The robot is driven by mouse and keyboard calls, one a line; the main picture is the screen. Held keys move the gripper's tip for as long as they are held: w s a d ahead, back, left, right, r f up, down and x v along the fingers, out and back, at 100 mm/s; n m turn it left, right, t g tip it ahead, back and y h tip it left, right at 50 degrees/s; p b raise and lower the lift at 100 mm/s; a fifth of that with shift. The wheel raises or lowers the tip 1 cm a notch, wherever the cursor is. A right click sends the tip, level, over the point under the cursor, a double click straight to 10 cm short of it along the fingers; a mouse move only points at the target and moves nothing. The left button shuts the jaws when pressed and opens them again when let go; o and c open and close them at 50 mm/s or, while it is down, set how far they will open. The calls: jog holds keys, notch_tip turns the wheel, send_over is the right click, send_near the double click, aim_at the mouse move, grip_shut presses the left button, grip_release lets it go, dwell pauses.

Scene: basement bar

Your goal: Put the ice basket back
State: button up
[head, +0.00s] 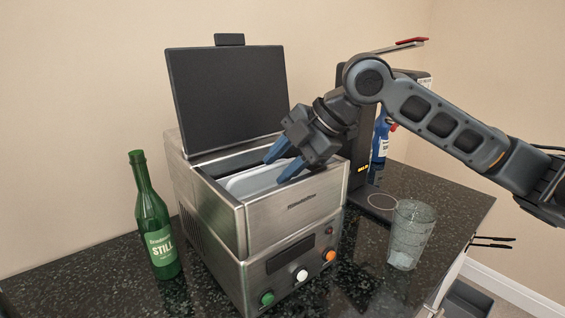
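The ice maker (300,214) is a steel box on the dark counter, with its black lid (228,98) standing open. The pale ice basket (254,178) lies inside the open top, and my gripper hides part of it. My gripper (280,164) is over the opening from the upper right, its two blue fingers apart and pointing down to the left. The fingertips are at or just above the basket; I cannot tell whether they touch it. Nothing shows held between them.
A green bottle (155,222) stands left of the ice maker. A clear glass (411,235) stands to the right. A black machine (366,150) and a blue bottle (380,138) are behind my arm. The counter (345,285) is clear in front of the glass.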

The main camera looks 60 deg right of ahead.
jog(key=shift+f, duration=0.1)
jog(key=shift+s+d, duration=0.1)
jog(key=shift+s, duration=0.05)
jog(key=b+v, duration=0.1)
jog(key=v, duration=0.6)
jog(key=shift+d+r+b, duration=0.25)
jog(key=shift+d+b, duration=0.05)
jog(key=shift+d, duration=0.05)
dwell(0.9)
